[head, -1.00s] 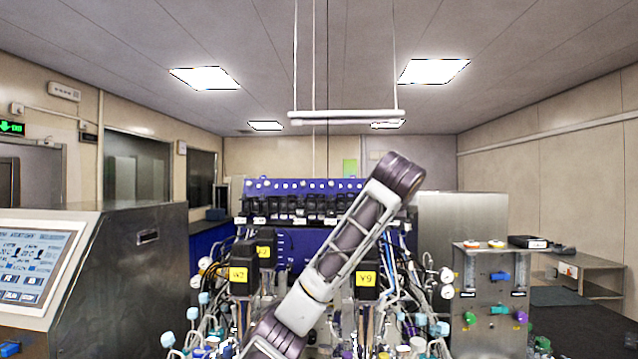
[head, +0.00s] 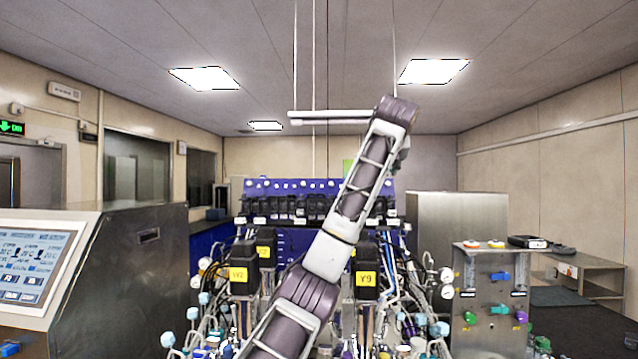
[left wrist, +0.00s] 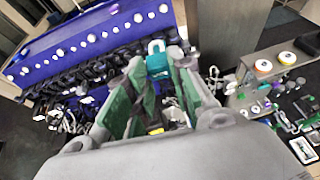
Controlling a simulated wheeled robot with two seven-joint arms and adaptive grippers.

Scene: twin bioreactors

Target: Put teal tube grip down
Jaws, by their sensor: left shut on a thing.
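The teal tube grip (left wrist: 157,62) shows in the left wrist view as a small teal block with a loop on top. It sits between the fingertips of my left gripper (left wrist: 160,82), whose green-padded fingers are shut on it. Its lower part is hidden by the fingers. In the head view my left arm rises from the bottom centre towards the upper right, and the tube grip cannot be made out there. My right gripper is in neither view.
The bioreactor with its blue panel (head: 283,238) stands ahead, crowded with tubes and black motors (head: 244,265). A steel console with a screen (head: 30,262) is at left. A steel box with coloured knobs (head: 490,320) is at right. A white bar (head: 330,116) hangs above.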

